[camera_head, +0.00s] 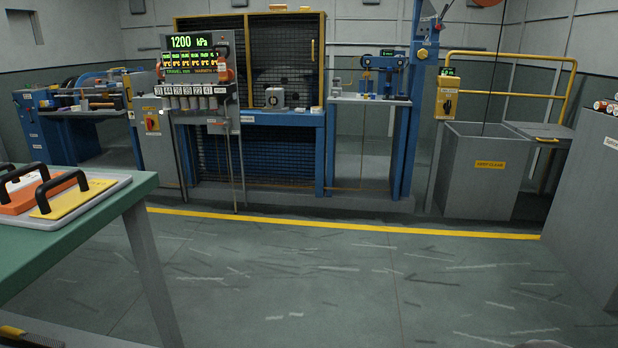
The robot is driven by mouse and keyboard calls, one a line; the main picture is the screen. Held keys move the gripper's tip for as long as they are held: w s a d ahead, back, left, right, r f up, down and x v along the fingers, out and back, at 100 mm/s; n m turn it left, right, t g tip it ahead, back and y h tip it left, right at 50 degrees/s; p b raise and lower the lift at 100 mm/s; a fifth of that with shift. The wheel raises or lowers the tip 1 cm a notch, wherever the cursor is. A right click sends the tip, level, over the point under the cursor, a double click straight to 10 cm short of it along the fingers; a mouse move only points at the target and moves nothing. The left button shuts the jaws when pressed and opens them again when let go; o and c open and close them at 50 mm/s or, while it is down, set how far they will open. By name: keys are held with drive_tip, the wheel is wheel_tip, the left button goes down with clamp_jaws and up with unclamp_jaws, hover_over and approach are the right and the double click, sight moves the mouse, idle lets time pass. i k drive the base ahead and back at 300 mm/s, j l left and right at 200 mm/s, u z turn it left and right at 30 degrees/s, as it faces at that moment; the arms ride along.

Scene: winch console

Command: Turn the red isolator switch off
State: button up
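A small red switch on a yellow plate (152,122) is on the front of a grey cabinet (155,150), left of the middle, across the room. It looks like the red isolator switch. It is too small to tell which way its handle points. My gripper is not seen in this view, and nothing touches the switch.
A green-topped table (110,200) with a tray of black-handled blocks (60,195) stands close on the left. A yellow line (340,227) crosses the floor before the machines. A grey cabinet (590,190) stands at right. The middle floor is open, with scattered strips.

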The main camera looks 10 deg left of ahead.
sight(149, 122)
drive_tip(key=i+u, duration=0.2)
drive_tip(key=i, duration=0.35)
drive_tip(key=i+u, duration=0.2)
drive_tip(key=i, duration=0.4)
drive_tip(key=i+l+u, duration=0.15)
drive_tip(key=i, duration=0.4)
drive_tip(key=i+l+u, duration=0.2)
drive_tip(key=i, duration=0.35)
drive_tip(key=i+j+u, duration=0.35)
drive_tip(key=i, duration=0.4)
drive_tip(key=i+u, duration=0.35)
drive_tip(key=i, duration=0.45)
drive_tip(key=i+j, duration=0.35)
drive_tip(key=j, duration=0.15)
drive_tip(key=i+j, duration=0.35)
drive_tip(key=i+z, duration=0.1)
drive_tip(key=i, duration=0.8)
drive_tip(key=i+j+z, duration=0.1)
drive_tip(key=i, duration=0.85)
drive_tip(key=i+l, duration=0.15)
drive_tip(key=i, duration=0.05)
